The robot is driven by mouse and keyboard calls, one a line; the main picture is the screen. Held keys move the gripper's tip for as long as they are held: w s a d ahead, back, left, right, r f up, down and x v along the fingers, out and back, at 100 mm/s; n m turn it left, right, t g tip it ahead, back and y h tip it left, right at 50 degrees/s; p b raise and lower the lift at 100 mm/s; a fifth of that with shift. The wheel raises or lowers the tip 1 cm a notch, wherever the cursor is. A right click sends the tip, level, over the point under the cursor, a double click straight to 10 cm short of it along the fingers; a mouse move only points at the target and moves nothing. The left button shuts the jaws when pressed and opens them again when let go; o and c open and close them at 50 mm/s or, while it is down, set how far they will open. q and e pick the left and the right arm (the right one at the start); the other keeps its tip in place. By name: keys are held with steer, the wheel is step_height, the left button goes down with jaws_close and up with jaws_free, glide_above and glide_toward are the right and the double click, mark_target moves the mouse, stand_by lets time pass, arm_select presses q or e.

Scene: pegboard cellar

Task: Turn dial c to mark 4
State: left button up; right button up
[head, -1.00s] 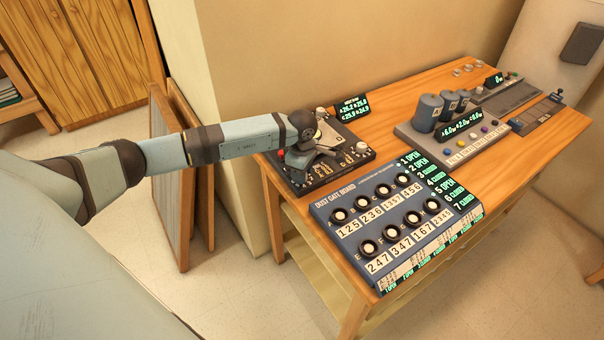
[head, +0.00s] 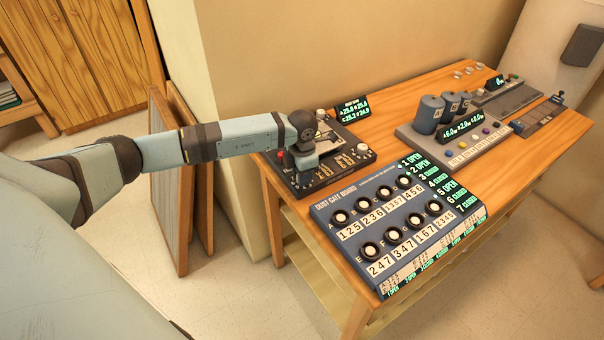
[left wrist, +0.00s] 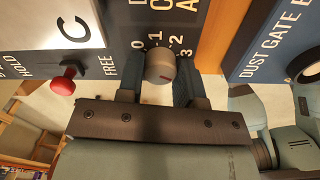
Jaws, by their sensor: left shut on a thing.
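My left gripper (head: 306,165) is over the black control panel (head: 338,178) at the left of the bench. In the left wrist view its fingers (left wrist: 160,85) are shut on a round grey dial (left wrist: 159,64), one on each side. In the head view the gripper hides the dial. My right gripper is not in view.
A red-topped lever (left wrist: 64,84) stands beside HOLD and FREE, close to the gripper. The blue dust gate board (head: 395,230) lies just in front of the panel. A small green readout (head: 352,109) stands behind. Grey canisters (head: 428,114) stand further right.

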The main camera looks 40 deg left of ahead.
arm_select(q)
steer(key=shift+n, duration=0.6)
steer(key=o, duration=0.9)
steer(key=shift+r, duration=0.15)
step_height(320, 180, up, 14)
steer(key=shift+f+b, duration=0.2)
steer(key=shift+b, duration=0.4)
